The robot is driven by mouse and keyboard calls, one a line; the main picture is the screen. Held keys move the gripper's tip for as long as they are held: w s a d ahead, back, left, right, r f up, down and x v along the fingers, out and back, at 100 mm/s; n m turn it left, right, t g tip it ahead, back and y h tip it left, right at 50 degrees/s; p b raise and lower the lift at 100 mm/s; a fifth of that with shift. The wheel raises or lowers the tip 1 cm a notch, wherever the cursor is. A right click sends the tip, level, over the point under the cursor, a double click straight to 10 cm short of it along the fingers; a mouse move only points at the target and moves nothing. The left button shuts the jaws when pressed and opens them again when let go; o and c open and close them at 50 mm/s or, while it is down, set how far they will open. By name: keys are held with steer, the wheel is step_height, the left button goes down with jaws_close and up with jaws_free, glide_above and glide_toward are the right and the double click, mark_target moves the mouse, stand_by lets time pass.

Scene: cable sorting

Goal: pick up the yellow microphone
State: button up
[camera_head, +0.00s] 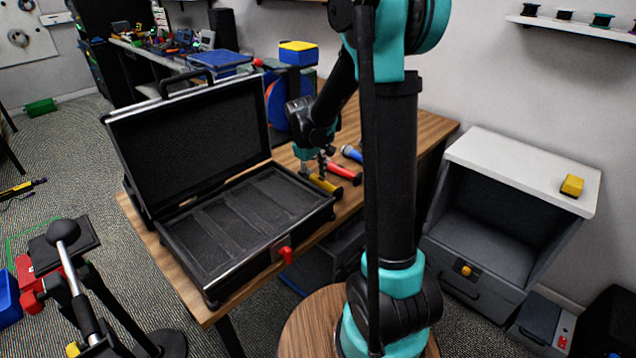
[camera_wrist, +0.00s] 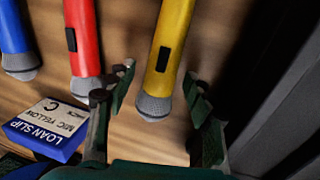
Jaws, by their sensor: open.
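The yellow microphone (camera_wrist: 174,42) lies on the wooden table in the wrist view, its grey mesh head (camera_wrist: 155,106) pointing toward me. My gripper (camera_wrist: 160,90) is open, with one finger on each side of the mesh head and a gap visible on both sides. In the head view the yellow microphone (camera_head: 325,186) lies under my gripper (camera_head: 318,168), partly hidden by it, close to the right side of the open case.
A red microphone (camera_wrist: 84,40) and a blue microphone (camera_wrist: 14,38) lie to the left. A loan slip block (camera_wrist: 48,122) reading "MIC YELLOW C" sits near the left finger. The open black case (camera_head: 210,287) has empty compartments; its dark wall (camera_wrist: 285,110) seems close on the right.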

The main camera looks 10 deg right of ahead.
steer(key=shift+f, duration=0.15)
jaws_close()
stand_by(0.5)
